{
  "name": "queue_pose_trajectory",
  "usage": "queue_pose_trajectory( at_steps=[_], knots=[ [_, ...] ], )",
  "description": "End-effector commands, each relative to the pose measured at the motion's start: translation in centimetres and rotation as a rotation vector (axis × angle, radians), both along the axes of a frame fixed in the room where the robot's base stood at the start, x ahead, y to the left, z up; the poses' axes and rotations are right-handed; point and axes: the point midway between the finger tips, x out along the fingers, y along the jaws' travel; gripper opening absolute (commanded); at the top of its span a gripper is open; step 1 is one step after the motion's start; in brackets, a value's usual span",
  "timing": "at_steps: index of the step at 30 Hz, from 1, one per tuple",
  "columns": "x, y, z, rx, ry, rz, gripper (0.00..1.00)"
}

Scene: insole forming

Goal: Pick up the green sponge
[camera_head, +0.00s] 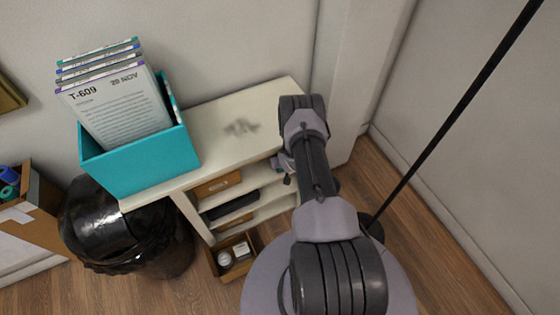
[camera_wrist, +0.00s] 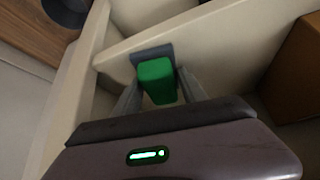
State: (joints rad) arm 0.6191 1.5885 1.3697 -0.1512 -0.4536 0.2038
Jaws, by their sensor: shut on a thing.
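The green sponge (camera_wrist: 156,80) shows in the wrist view, upright between the two fingers of my gripper (camera_wrist: 158,92). My gripper is shut on it, with a finger against each side. A dark grey piece (camera_wrist: 152,54) shows right behind the sponge. The sponge is close to the cream shelf edge; I cannot tell whether it touches it. In the head view my arm reaches to the right end of the shelf unit, and the sponge is hidden there.
The cream shelf unit (camera_head: 222,130) has a dark smudge on top and a teal box (camera_head: 150,160) of papers at its left. Shelves below hold brown boxes. A black bin (camera_head: 105,225) stands at left. A black pole (camera_head: 460,105) crosses at right.

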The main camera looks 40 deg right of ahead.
Motion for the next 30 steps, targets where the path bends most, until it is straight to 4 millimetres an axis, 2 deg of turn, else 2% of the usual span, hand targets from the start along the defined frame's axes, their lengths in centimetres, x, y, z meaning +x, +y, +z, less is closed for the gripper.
queue_pose_trajectory(
  at_steps=[9, 11, 24, 30],
  knots=[
    [0.0, 0.0, 0.5, 0.0, 0.0, 0.0, 0.1],
    [-0.9, 0.4, 0.4, 0.002, 0.002, -0.002, 0.1],
    [-11.0, 5.0, 0.5, 0.003, 0.003, -0.003, 0.1],
    [-14.7, 6.8, 0.4, 0.001, 0.003, -0.002, 0.1]
  ],
)
